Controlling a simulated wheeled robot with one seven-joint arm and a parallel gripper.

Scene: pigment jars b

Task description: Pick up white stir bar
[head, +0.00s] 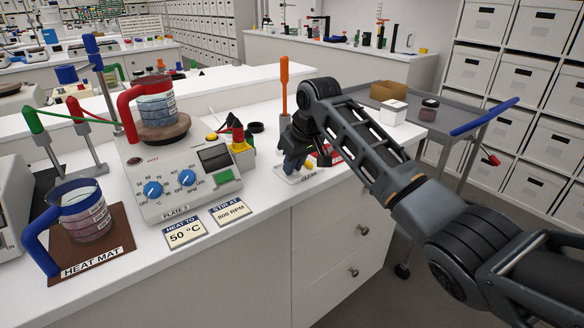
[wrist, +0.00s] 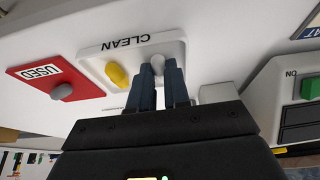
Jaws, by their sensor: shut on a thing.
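The white stir bar (wrist: 158,66) shows in the wrist view between my two fingertips, over the white CLEAN tray (wrist: 95,50). My gripper (wrist: 160,78) is shut on it. I cannot tell whether the bar still touches the tray. A yellow stir bar (wrist: 118,75) lies in the same tray, beside my left fingertip. In the head view my gripper (head: 291,172) points down at the CLEAN tray (head: 290,181), and the white bar is not clearly seen there.
A red USED tray (wrist: 35,76) with a grey bar (wrist: 62,92) is beside the CLEAN tray. The hot plate (head: 160,190) carries a red-handled jug (head: 157,105). A blue-handled jug (head: 85,210) stands on the HEAT MAT (head: 115,240). An orange-handled tool (head: 284,85) stands behind my gripper.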

